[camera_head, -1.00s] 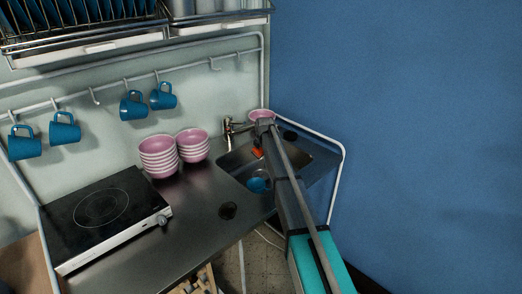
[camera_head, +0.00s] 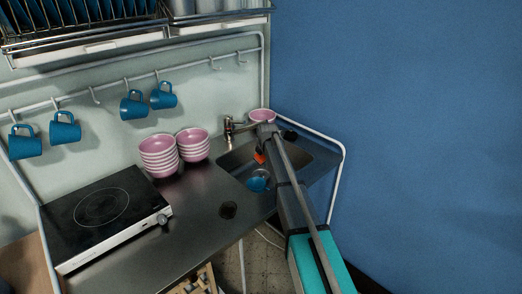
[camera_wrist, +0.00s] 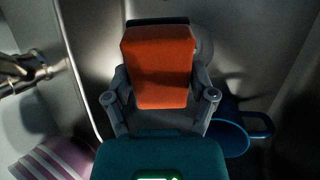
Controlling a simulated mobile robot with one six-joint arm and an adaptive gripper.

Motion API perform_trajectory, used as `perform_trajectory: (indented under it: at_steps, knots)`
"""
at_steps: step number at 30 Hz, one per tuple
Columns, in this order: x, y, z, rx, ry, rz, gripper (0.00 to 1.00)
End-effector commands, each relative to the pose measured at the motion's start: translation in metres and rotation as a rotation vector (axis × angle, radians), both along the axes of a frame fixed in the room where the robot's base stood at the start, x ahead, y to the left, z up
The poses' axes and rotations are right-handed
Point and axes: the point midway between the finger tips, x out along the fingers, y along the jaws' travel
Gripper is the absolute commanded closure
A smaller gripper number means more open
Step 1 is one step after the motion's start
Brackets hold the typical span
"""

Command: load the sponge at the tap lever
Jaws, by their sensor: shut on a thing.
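An orange sponge with a dark face (camera_wrist: 160,65) is held between the two fingers of my gripper (camera_wrist: 160,100), which is shut on it. In the head view the sponge (camera_head: 259,157) shows as a small orange patch over the sink (camera_head: 236,161), beside my arm. The tap (camera_head: 229,125) stands at the sink's back left corner, and my gripper is to its right and apart from it. In the wrist view metal tap parts (camera_wrist: 22,75) show at the left edge, apart from the sponge. I cannot clearly make out the lever.
A blue mug (camera_wrist: 229,137) lies in the sink below the gripper. A pink bowl (camera_head: 262,114) stands behind the sink. Pink bowl stacks (camera_head: 158,156) and a hob (camera_head: 100,208) are to the left. A white rail (camera_head: 340,170) and blue wall (camera_head: 420,120) bound the right.

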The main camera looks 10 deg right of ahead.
Motion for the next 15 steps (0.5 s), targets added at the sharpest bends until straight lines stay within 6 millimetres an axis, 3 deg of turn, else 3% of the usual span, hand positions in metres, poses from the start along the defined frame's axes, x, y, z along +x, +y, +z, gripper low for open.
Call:
perform_trajectory:
  at_steps: [15]
  knots:
    - [-0.025, -0.001, 0.000, 0.000, 0.000, 0.000, 0.65]
